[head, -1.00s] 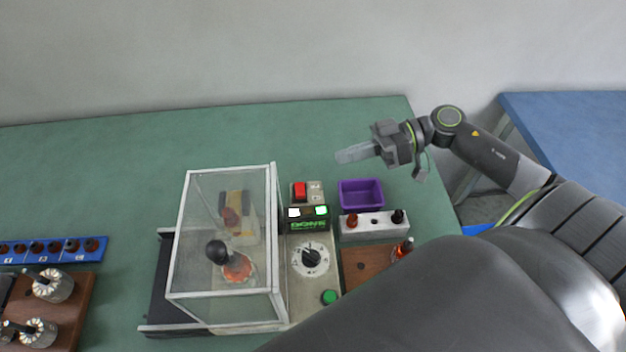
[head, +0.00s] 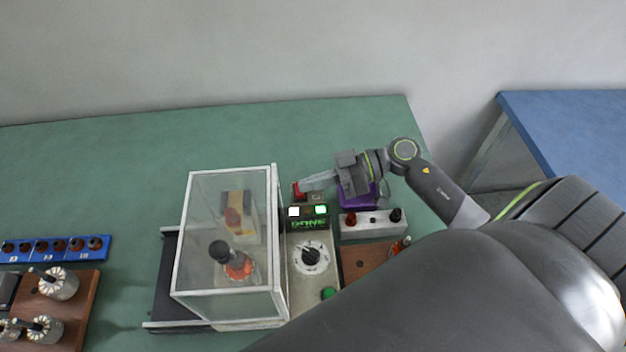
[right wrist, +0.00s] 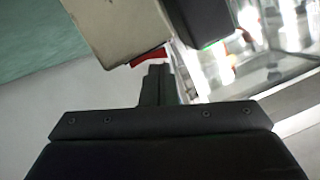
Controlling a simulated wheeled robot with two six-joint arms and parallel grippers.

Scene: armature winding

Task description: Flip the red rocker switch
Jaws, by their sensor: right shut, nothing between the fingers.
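The red rocker switch (head: 298,191) sits on a small box behind the control panel, just right of the clear-walled enclosure. Part of it is hidden by my right gripper (head: 303,187), whose fingers are shut and empty. The fingertips are at the switch; the right wrist view shows the red rocker (right wrist: 149,57) close beside the fingertips (right wrist: 158,68). I cannot tell for sure whether they touch it. My left gripper is not in view.
The enclosure (head: 277,230) stands left of the panel with its dial (head: 310,257) and green button (head: 328,293). A lit display (head: 308,223) reads DONE.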

